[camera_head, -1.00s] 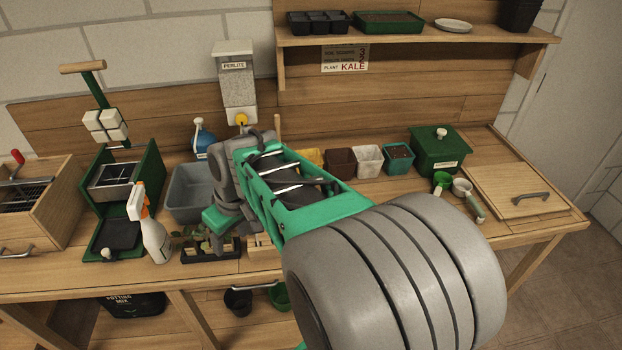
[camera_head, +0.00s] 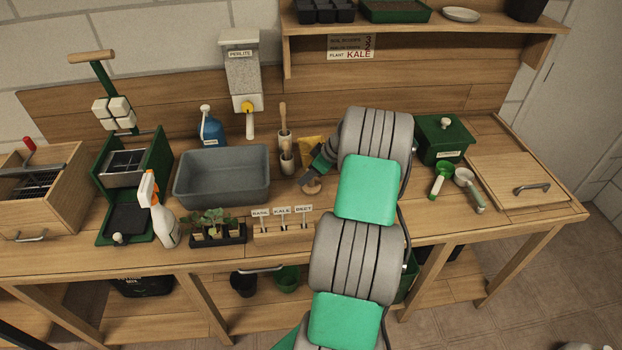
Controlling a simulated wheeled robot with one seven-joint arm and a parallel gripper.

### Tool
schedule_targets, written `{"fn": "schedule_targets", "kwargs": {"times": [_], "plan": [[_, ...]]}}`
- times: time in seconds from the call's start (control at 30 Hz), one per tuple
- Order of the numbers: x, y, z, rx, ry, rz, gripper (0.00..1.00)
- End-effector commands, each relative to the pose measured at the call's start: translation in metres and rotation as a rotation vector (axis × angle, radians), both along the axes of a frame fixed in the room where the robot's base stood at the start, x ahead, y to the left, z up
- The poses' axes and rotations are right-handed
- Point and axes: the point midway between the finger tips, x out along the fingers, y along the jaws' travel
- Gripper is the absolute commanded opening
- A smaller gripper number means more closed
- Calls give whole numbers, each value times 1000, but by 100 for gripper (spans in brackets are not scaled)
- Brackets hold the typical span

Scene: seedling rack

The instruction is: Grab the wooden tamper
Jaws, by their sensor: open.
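The wooden tamper (camera_head: 312,188) appears as a small round wooden base on the bench, right of the grey tub. Its upper part is hidden by my gripper. My gripper (camera_head: 308,181) is low over the bench at the tamper, with its dark fingers pointing down and to the left. It is open. The fingers are close to the tamper, but I cannot tell whether they are around its handle or touching it.
The label block (camera_head: 283,232) and seedling tray (camera_head: 217,236) are in front.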

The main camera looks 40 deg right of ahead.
Motion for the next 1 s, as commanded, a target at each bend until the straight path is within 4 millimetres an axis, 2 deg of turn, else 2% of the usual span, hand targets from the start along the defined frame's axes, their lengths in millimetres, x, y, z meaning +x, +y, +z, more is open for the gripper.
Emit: {"fn": "schedule_targets", "kwargs": {"times": [0.1, 0.33, 0.9, 1.0], "plan": [[6, 3, -10, 1, 1, 0, 54], [7, 3, -13, -1, 1, -1, 52], [7, 3, -12, 0, 0, -1, 6], [7, 3, -12, 0, 0, -1, 0]]}}
